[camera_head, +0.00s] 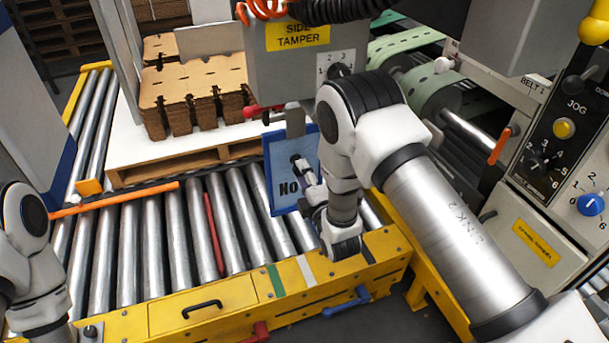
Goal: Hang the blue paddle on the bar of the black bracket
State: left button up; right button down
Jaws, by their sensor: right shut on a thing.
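A grey piece (294,121) stands at the paddle's top, beside a small dark part with a red end. I cannot clearly make out the black bracket or its bar, or whether the paddle touches it. My left arm shows at the left edge, its gripper out of view.
The roller conveyor (150,240) has a yellow front rail (215,300). A pallet with stacked cardboard blanks (195,90) stands behind it. The side tamper box (300,60) is above the paddle. A control panel (560,150) stands at the right.

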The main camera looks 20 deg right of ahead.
jog(key=shift+w+f, duration=0.1)
jog(key=shift+f, duration=0.15)
jog(key=c, duration=0.5)
grip_release()
jog(key=shift+c, duration=0.2)
jog(key=s, duration=1.2)
jog(key=shift+d, duration=0.2)
